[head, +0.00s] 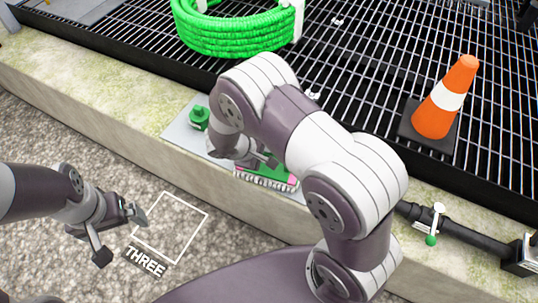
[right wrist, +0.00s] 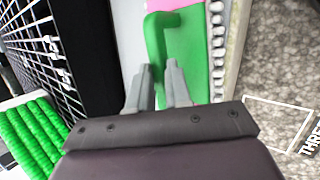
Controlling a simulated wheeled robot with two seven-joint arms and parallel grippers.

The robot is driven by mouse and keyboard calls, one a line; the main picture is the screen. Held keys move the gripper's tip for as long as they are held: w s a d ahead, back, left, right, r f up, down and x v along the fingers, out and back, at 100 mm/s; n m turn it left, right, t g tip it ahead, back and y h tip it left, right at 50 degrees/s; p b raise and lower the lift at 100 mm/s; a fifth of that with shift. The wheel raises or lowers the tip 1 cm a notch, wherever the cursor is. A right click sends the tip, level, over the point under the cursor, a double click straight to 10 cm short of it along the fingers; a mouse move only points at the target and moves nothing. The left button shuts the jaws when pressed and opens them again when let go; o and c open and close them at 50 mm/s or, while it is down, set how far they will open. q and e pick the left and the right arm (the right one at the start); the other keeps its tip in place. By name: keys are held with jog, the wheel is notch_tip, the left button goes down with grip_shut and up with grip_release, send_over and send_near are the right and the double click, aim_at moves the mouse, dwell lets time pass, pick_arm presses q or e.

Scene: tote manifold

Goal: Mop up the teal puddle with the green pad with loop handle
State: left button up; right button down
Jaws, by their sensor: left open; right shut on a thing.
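The green pad with loop handle (head: 270,176) lies on the pale ledge in the head view, partly hidden by my right arm. It has a pink part and a pale knobbly edge. In the right wrist view the pad (right wrist: 200,70) shows its raised green handle, which runs down between the fingers. My right gripper (right wrist: 158,88) is shut on that handle; in the head view this gripper (head: 262,158) is partly hidden by its own wrist. My left gripper (head: 120,232) is open and empty above the gravel, left of the white square. I see no teal puddle in either view.
A light grey plate (head: 180,133) with a green knob (head: 199,118) is beside the pad. A green hose coil (head: 225,45) and an orange cone (head: 445,100) stand on the black grating. A black pipe (head: 470,235) with a green-tipped lever is at right. The marked square (head: 172,228) is empty.

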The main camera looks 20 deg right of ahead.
jog(key=w+d, duration=0.2)
jog(key=shift+w+d, duration=0.15)
jog(key=shift+d, duration=0.15)
jog(key=w+d, duration=0.5)
jog(key=shift+d+b, duration=0.4)
notch_tip(320, 180, up, 6)
jog(key=p, duration=0.4)
jog(key=shift+p, duration=0.4)
notch_tip(320, 180, up, 3)
jog(key=shift+s+p, duration=0.1)
jog(key=shift+p, duration=1)
